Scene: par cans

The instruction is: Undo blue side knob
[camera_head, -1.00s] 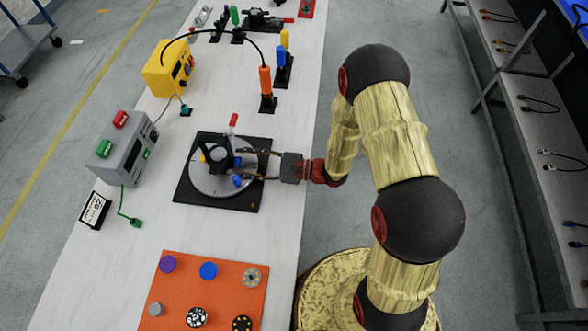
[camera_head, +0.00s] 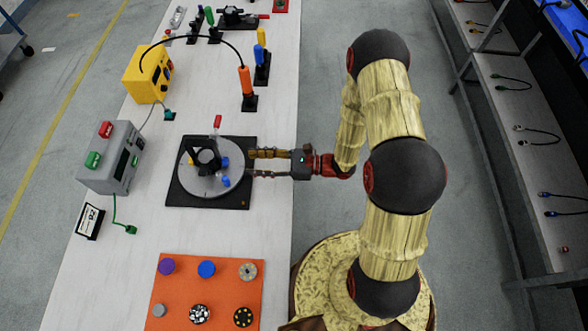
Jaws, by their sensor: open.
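A black par can (camera_head: 207,157) stands on a round grey disc (camera_head: 197,188) set in a black square base (camera_head: 232,201). Small blue knobs show on its right side: one (camera_head: 225,162) beside the can and another (camera_head: 226,181) a little nearer the front. A small yellow part (camera_head: 190,160) is at its left. My gripper (camera_head: 249,164) is open and empty, pointing left. Its two fingers reach over the right edge of the black base, to the right of the blue knobs and apart from them.
A red-handled clamp (camera_head: 217,122) stands at the base's back edge. A grey box (camera_head: 112,158) with red and green buttons is at left. An orange board (camera_head: 182,290) with several round pieces lies in front. Tools on stands and a yellow device (camera_head: 146,76) are behind.

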